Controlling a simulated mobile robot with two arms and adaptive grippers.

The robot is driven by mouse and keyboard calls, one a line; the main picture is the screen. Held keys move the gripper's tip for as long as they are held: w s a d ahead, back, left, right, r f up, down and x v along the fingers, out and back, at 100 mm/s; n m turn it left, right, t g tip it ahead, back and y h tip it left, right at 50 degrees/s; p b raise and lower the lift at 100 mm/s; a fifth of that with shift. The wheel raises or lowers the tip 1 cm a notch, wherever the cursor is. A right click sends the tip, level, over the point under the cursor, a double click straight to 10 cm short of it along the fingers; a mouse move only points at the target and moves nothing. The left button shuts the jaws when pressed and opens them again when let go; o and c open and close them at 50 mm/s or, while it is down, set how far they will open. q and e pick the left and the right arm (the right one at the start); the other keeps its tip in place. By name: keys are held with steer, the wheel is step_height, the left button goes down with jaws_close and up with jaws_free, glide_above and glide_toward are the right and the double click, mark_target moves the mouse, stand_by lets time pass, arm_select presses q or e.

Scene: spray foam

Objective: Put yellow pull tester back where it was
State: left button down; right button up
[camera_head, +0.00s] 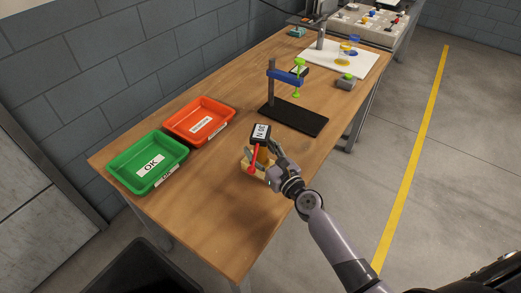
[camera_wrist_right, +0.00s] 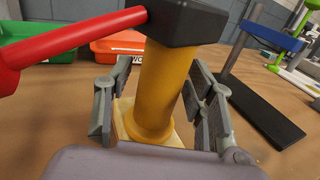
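The yellow pull tester (camera_head: 261,132) stands upright near the front right edge of the wooden table. It has a black head with a "50 N" label, a red handle and a pale square base. In the right wrist view its yellow column (camera_wrist_right: 165,90) rises between the fingers of my right gripper (camera_wrist_right: 160,110). The fingers are spread, with a visible gap on the column's left side; contact on the right side is unclear. In the head view my right gripper (camera_head: 270,160) is beside the tester. My left gripper is not in view.
A green OK tray (camera_head: 176,170) and a red-orange tray (camera_head: 231,122) sit along the wall side. A black-based stand (camera_head: 300,120) with a blue arm is behind the tester. A grey block (camera_head: 346,83) and a white board (camera_head: 315,62) lie farther back.

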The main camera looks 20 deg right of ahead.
jaws_close()
stand_by(0.4)
steer(key=shift+r, duration=0.15)
